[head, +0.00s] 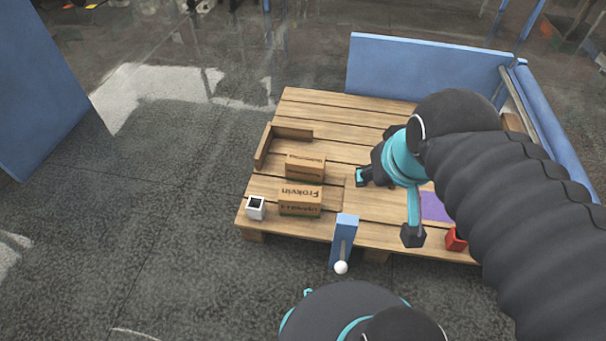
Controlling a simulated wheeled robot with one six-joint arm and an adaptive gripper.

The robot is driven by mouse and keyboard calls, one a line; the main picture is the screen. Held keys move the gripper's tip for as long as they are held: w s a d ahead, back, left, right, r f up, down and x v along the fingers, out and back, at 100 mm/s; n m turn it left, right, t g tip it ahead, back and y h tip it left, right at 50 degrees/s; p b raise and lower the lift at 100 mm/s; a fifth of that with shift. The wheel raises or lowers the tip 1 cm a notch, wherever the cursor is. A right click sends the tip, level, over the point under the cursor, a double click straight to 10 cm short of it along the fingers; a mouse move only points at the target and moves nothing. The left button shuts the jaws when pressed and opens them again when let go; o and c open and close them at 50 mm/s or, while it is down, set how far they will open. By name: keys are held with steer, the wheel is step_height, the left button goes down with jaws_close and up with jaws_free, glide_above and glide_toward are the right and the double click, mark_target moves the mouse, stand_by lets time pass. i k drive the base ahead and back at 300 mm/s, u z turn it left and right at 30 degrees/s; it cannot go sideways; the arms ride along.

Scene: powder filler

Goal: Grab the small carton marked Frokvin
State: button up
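A brown carton (300,201) stands on the wooden pallet deck (340,115), near its front left. Its lettering appears to read Frokvin, with more print on its near side too small to read. A second, slightly smaller brown carton (305,167) stands just behind it; its print is unreadable. My gripper (361,177) appears as a dark end with teal tips, right of both cartons and apart from them. Whether its fingers are open or shut is unclear. My thick black arm covers the right part of the deck.
A brown L-shaped wooden edge (264,147) stands behind the cartons at left. A white open box (255,207) is at the front left corner. A blue post with a white ball (343,240) rises at the front edge. A purple patch (435,207) and red box (455,239) lie right. A blue panel (425,68) borders the back.

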mark_target(304, 202)
steer(key=u, duration=0.5)
steer(key=k, duration=1.15)
steer(key=u, duration=1.4)
steer(key=i, duration=1.05)
steer(key=z, duration=0.8)
steer(key=i, duration=0.6)
steer(key=z, duration=0.55)
